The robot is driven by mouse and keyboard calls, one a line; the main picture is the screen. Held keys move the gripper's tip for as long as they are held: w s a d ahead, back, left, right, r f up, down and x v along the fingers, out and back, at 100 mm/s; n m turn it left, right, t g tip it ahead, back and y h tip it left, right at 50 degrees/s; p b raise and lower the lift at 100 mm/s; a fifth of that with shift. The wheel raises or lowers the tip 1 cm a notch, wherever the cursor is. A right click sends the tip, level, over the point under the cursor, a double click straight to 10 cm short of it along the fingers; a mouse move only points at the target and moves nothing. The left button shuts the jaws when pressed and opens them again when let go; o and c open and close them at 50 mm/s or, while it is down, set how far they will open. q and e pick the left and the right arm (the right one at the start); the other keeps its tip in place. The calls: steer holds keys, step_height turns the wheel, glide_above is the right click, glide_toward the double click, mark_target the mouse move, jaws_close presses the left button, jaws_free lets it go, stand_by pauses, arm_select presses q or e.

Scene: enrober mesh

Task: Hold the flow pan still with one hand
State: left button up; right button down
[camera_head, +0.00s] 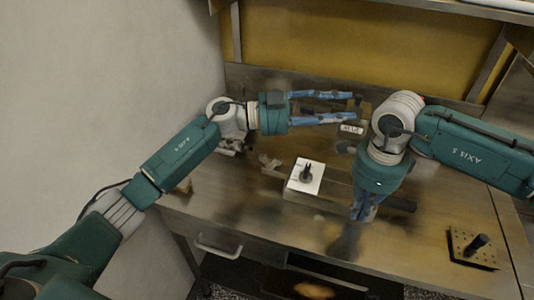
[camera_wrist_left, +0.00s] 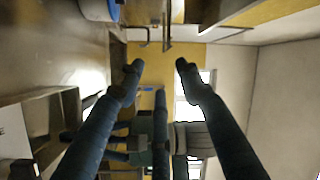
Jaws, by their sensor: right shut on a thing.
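My right gripper (camera_head: 361,214) points down at the worktop with its blue fingers close together.
A white block (camera_head: 297,187) with a dark upright piece stands left of the right gripper. A perforated plate with a peg (camera_head: 473,249) sits at the front right. A small white label (camera_head: 352,128) lies near the left fingertips. The worktop front (camera_head: 290,222) is mostly clear.

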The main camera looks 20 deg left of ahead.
arm_select(q)
steer(key=n+g, duration=0.1)
steer(key=n, duration=0.1)
steer(key=n+g+y, duration=0.5)
steer(key=g+y, duration=0.1)
steer(key=y, duration=0.7)
glide_toward(270, 161)
steer(key=x, duration=0.7)
steer(key=shift+s+d+f, duration=0.1)
steer(key=shift+d+f, duration=0.05)
steer(key=shift+f, duration=0.2)
jaws_close()
